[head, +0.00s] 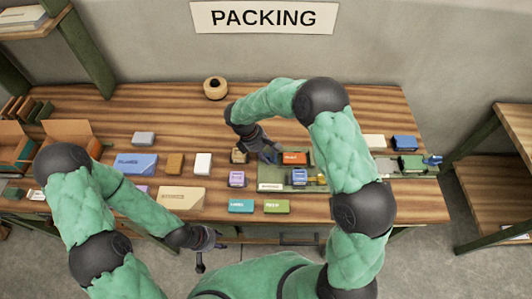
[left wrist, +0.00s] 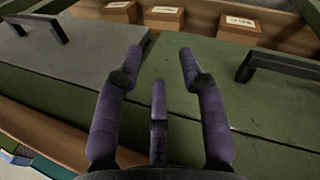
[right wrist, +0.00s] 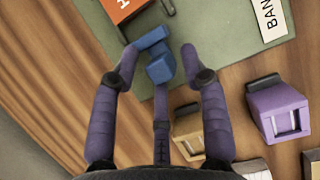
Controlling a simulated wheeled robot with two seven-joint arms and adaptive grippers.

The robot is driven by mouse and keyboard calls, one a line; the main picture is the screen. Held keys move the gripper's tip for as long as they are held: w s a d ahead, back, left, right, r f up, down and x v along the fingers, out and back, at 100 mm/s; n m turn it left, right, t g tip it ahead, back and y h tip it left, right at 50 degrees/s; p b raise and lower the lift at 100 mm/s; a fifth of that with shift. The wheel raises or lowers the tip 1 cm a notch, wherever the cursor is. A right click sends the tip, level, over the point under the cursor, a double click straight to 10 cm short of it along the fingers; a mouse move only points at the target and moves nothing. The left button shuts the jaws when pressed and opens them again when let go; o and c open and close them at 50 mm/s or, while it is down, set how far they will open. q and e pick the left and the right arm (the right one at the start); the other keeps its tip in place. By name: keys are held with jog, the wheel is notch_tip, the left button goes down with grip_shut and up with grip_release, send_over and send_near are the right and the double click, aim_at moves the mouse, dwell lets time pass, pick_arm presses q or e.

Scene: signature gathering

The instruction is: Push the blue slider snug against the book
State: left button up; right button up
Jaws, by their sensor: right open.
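The blue slider (right wrist: 160,65) lies at the edge of a green tray (right wrist: 215,40), between and just beyond the fingertips of my right gripper (right wrist: 160,58). In the head view the blue slider (head: 268,157) is small and partly hidden by my right gripper (head: 265,148). An orange-red book (right wrist: 124,6) lies on the tray beyond the slider, with a small gap visible between them. It also shows in the head view (head: 294,158). My right gripper is open, pointing down over the tray's left edge. My left gripper (head: 212,240) is open and empty in front of the table, above green drawers (left wrist: 215,90).
A tan block (right wrist: 190,125) and a purple block (right wrist: 278,108) stand beside the tray. Several boxes lie left of it. A teal box (head: 241,206) and a green box (head: 276,206) lie in front. Another green holder with a blue end (head: 432,161) stands at the right.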

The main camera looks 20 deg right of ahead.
grip_shut()
jog(key=shift+s+d+f, duration=0.1)
jog(key=shift+s+d, duration=0.1)
jog(key=shift+d, duration=0.45)
jog(key=shift+s+d+r, duration=0.1)
jog(key=shift+s+d, duration=0.15)
jog(key=shift+d, duration=0.35)
jog(key=shift+s+d+f, duration=0.1)
jog(key=shift+s+d, duration=0.1)
jog(key=shift+d, duration=0.45)
jog(key=shift+a, duration=0.1)
grip_release()
jog(key=shift+s, duration=0.1)
jog(key=shift+s+d, duration=0.1)
jog(key=shift+d, duration=0.15)
